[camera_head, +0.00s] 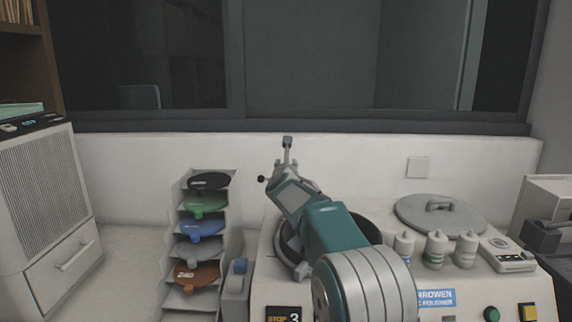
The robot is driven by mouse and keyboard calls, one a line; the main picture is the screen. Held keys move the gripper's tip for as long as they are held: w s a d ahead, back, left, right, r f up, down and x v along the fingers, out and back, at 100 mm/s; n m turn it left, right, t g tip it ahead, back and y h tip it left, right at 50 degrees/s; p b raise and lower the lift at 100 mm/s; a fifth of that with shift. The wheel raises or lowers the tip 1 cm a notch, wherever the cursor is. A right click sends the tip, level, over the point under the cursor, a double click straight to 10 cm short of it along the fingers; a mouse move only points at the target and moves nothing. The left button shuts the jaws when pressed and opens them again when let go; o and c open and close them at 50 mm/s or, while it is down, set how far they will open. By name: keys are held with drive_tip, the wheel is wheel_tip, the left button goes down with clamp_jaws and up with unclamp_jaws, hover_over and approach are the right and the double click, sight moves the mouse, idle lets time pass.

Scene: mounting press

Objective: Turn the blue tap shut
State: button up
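I cannot make out a blue tap for certain. My arm reaches up and away from the bottom of the view, over the round dark bowl (371,228) of the white polisher. My gripper (286,158) is at its far end, seen from behind. Its fingers are small and mostly hidden, so I cannot tell whether they are open or shut. I see nothing clearly held. A small black ball (262,179) shows just left of the gripper; what it belongs to is unclear. A small blue part (240,266) sits on a grey block left of the polisher, apart from the gripper.
A rack (173,255) of coloured discs stands left of the polisher. Several white bottles (435,250), a round grey lid (440,216) and a small device (507,256) are on the right. A white cabinet (45,200) stands far left. The wall is behind.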

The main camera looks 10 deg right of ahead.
drive_tip(key=shift+w+d, duration=0.1)
drive_tip(key=shift+w, duration=0.3)
drive_tip(key=shift+c, duration=0.3)
clamp_jaws()
drive_tip(key=shift+m+h, duration=0.5)
drive_tip(key=shift+h, duration=0.3)
drive_tip(key=shift+m+g+h, duration=1.3)
drive_tip(key=shift+m+h, duration=0.4)
drive_tip(key=shift+h, duration=0.7)
drive_tip(key=shift+m+g+h, duration=0.8)
drive_tip(key=shift+m+h, duration=0.1)
drive_tip(key=shift+h, duration=0.2)
drive_tip(key=shift+r+m+g+h, duration=0.1)
drive_tip(key=shift+m+g+h, duration=0.6)
drive_tip(key=shift+g+h, duration=0.1)
